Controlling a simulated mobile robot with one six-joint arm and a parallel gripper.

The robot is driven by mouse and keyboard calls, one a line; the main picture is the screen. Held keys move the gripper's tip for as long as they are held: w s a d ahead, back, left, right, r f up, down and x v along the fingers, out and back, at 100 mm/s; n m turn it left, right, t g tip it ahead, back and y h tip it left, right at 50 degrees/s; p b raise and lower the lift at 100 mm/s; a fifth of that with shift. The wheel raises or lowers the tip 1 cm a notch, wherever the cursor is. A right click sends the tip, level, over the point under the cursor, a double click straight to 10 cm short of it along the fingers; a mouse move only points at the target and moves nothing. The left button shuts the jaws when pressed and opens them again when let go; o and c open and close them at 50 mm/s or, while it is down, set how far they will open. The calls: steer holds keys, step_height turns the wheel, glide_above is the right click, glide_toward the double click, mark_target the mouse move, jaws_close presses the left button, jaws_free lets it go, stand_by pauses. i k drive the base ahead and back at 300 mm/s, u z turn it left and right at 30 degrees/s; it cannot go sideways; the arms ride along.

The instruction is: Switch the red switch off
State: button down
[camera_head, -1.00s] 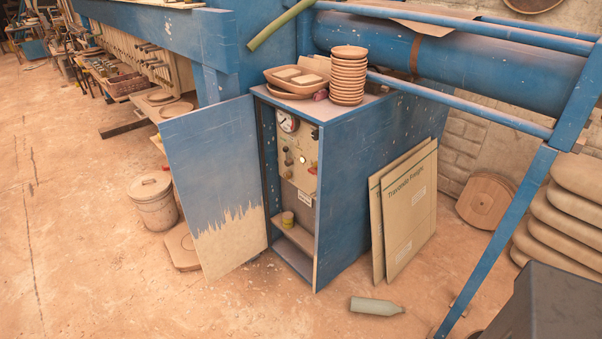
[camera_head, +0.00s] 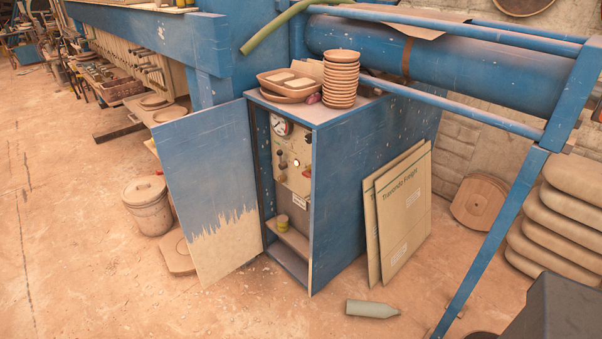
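The blue cabinet (camera_head: 365,175) stands open, with its door (camera_head: 208,190) swung out to the left. Inside is a pale control panel (camera_head: 299,160) with a round gauge (camera_head: 280,126) at its top. Below the gauge are a small dark lever (camera_head: 281,155) and a lit yellowish lamp (camera_head: 296,163). The controls are too small for me to make out the red switch or its position. The cabinet's right front edge cuts off part of the panel. My gripper is not in view.
Stacked clay pots (camera_head: 341,80) and trays stand on the cabinet top. Flat cardboard boxes (camera_head: 404,215) lean on its right side. A green bottle (camera_head: 371,309) lies on the floor in front. A lidded bucket (camera_head: 150,208) stands behind the door. Floor at front left is clear.

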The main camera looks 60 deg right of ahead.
mark_target(306, 173)
steer(key=z, duration=0.05)
steer(key=i, duration=0.9)
steer(key=u, duration=0.05)
